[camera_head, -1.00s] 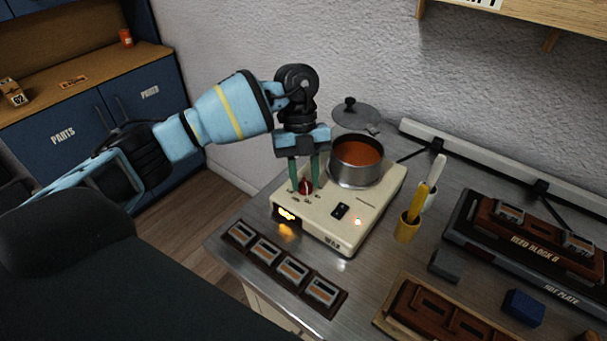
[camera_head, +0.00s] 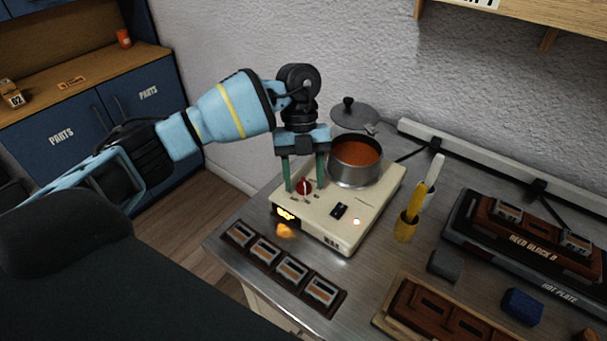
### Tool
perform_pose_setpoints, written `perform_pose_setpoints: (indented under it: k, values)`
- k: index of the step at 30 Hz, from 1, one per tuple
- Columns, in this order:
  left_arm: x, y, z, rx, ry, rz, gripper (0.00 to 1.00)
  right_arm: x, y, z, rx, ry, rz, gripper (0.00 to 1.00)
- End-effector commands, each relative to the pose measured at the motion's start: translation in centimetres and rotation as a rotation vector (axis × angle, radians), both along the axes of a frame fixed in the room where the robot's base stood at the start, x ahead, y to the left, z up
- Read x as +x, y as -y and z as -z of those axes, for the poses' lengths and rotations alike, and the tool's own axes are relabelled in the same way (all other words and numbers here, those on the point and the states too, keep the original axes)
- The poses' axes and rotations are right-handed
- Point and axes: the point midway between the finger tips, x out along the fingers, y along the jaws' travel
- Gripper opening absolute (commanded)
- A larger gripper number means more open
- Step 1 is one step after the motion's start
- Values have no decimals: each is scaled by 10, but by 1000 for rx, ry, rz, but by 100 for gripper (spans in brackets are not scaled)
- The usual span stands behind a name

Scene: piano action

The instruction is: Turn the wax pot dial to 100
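The cream wax pot base (camera_head: 325,232) stands on the metal table, with a metal pot of orange-brown wax (camera_head: 357,160) on it. Its red dial (camera_head: 304,187) with a pale pointer is on the top face, at the left. The pointer looks roughly upright in the picture. A small orange display (camera_head: 286,214) glows on the front; its digits are too small to read. My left gripper (camera_head: 304,186) points down over the dial, its green fingers spread apart on either side of it, with gaps showing. My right gripper is not in view.
A grey lid (camera_head: 352,115) lies behind the pot. A dark tray of small blocks (camera_head: 282,265) lies in front. The hot plate (camera_head: 560,290) and a reed block (camera_head: 535,245) are at the right.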

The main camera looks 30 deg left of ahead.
Motion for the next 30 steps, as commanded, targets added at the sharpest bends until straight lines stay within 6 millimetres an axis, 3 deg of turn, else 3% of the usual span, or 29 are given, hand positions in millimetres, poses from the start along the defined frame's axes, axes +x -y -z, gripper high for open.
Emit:
perform_pose_setpoints:
  k: [8, 21, 30]
  values:
    - [2, -1, -5, 0, 0, -1, 51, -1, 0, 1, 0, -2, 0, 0]
    - [21, -15, -62, 0, 0, -1, 51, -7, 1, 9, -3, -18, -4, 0]
    - [24, -18, -72, -1, -1, 0, 51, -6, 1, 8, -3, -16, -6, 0]
